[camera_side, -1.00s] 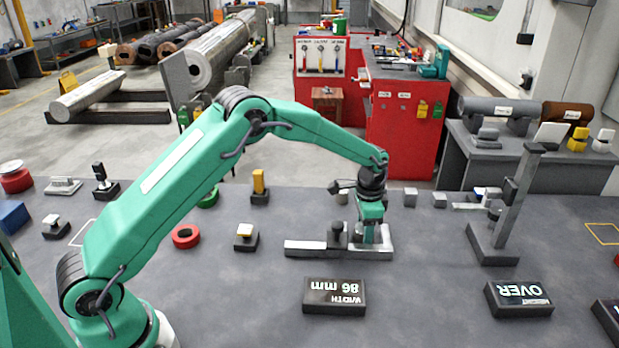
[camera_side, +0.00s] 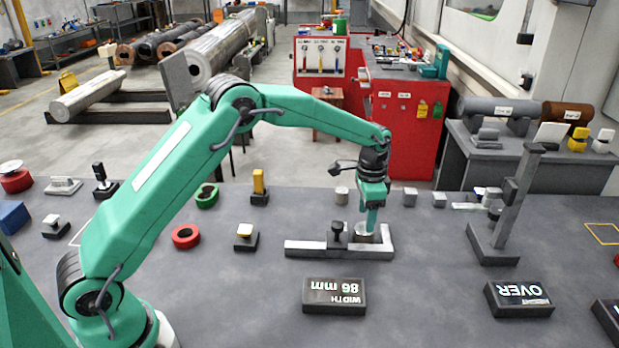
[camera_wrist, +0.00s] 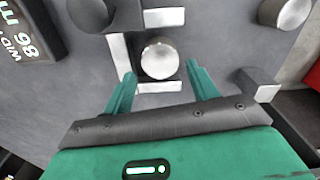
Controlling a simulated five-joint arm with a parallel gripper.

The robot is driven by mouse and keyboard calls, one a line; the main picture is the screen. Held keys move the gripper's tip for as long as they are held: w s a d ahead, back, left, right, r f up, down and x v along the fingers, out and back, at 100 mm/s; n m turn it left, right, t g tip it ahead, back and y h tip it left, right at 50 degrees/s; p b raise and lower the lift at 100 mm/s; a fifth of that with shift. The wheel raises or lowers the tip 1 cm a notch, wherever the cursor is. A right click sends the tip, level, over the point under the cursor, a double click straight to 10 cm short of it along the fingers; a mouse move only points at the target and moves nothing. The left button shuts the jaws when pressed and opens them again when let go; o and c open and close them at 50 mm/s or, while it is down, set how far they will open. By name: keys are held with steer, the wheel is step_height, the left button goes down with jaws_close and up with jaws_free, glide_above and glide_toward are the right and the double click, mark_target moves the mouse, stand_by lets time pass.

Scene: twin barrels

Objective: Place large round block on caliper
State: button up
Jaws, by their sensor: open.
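The large round block (camera_wrist: 159,60), a metallic cylinder with a bright flat top, stands upright between the pale jaws of the caliper (camera_wrist: 165,17) in the wrist view. In the side view the caliper (camera_side: 305,248) lies on the bench, with the block (camera_side: 361,236) at its right end, partly hidden by my fingers. A dark upright knob (camera_side: 337,228) stands on the caliper to the block's left. My gripper (camera_wrist: 159,70) is open and empty, its green fingertips apart on either side of the block in view. In the side view my gripper (camera_side: 371,228) is just above the block.
A display (camera_side: 335,296) reading "WIDTH 86 mm" lies in front of the caliper, and another (camera_side: 518,298) reads "OVER" to the right. A grey post stand (camera_side: 495,240) is to the right.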

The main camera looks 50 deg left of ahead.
mark_target(363, 228)
step_height(363, 228, up, 7)
stand_by(0.4)
steer(key=shift+r, duration=0.15)
stand_by(0.4)
steer(key=s+a+r+n+t, duration=0.1)
steer(key=s+a+r+n, duration=0.1)
steer(key=s+r, duration=0.55)
steer(key=s+a+r+n+t, duration=0.1)
steer(key=s+a+r+t, duration=0.1)
steer(key=s+r, duration=0.5)
steer(key=s+a+f+n+t, duration=0.1)
steer(key=s+n, duration=0.1)
steer(key=s, duration=0.8)
steer(key=s+f+n+t, duration=0.1)
steer(key=s+f+n, duration=0.1)
steer(key=s, duration=0.8)
steer(key=shift+s+a+t, duration=0.2)
steer(key=shift+a+t, duration=0.1)
steer(key=shift+a, duration=0.05)
